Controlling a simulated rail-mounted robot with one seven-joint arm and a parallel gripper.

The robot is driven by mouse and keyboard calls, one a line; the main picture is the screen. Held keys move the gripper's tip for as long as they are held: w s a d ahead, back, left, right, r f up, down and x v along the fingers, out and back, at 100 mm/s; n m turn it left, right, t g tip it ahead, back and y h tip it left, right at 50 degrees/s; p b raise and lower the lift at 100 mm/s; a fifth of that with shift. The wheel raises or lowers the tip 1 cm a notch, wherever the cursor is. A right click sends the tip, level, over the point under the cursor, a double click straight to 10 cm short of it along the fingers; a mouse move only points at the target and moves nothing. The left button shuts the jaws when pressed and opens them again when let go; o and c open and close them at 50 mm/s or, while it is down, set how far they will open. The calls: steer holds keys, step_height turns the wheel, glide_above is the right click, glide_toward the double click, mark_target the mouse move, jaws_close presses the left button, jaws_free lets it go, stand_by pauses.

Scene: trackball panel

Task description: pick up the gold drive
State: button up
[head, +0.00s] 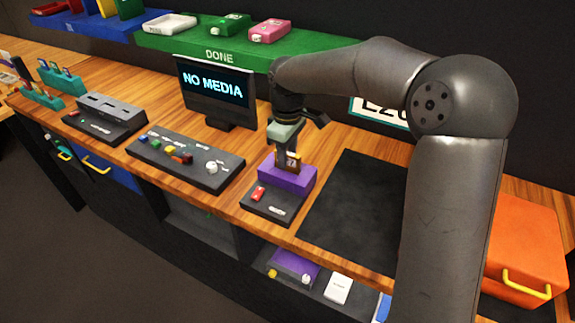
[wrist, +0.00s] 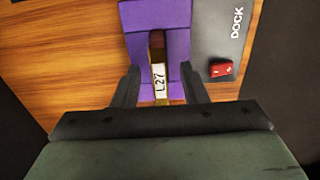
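The gold drive (head: 293,162) stands in the slot of the purple dock block (head: 286,178). In the wrist view a narrow drive end with a white label reading L27 (wrist: 159,78) shows in the slot of the purple block (wrist: 156,14). My gripper (head: 287,152) is directly over the dock. In the wrist view the two dark fingers of my gripper (wrist: 159,76) stand either side of the drive, with gaps between them and it. The gripper is open and the drive's lower part is hidden in the dock.
The dock base has a red button (wrist: 221,68). A monitor (head: 216,92) behind reads NO MEDIA. A trackball panel (head: 187,160) lies left, a black mat (head: 350,208) right. A green DONE shelf (head: 190,42) is behind. An orange box (head: 530,248) stands far right.

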steer(key=shift+f, duration=0.75)
jaws_close()
